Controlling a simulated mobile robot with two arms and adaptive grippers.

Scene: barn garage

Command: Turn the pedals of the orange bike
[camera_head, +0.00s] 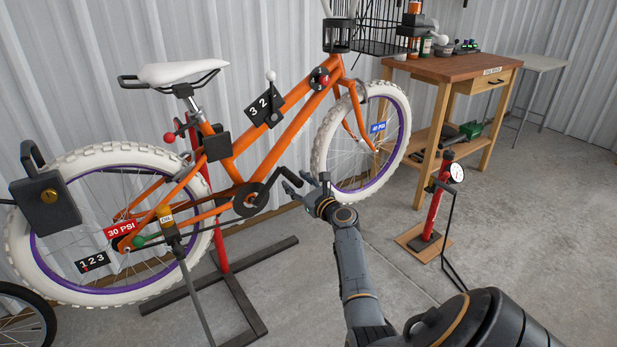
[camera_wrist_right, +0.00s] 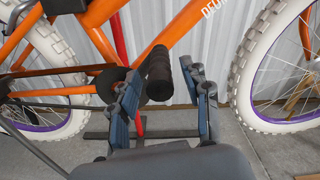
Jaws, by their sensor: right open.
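The orange bike (camera_head: 262,150) is held on a stand, with white tyres and purple rims. Its dark crank disc (camera_head: 249,199) sits low on the frame, with a crank arm reaching up and right toward my right gripper (camera_head: 308,187). In the right wrist view, a black ridged cylinder, apparently the pedal (camera_wrist_right: 159,74), shows between the fingers of my open right gripper (camera_wrist_right: 160,88). The fingers lie to either side of it; I cannot tell whether they touch it. My left gripper is not in view.
A red floor pump (camera_head: 436,205) stands right of my right arm. A wooden workbench (camera_head: 450,68) stands at the back right. The stand's dark base (camera_head: 245,305) spreads over the floor below the bike. Concrete floor is clear at the right.

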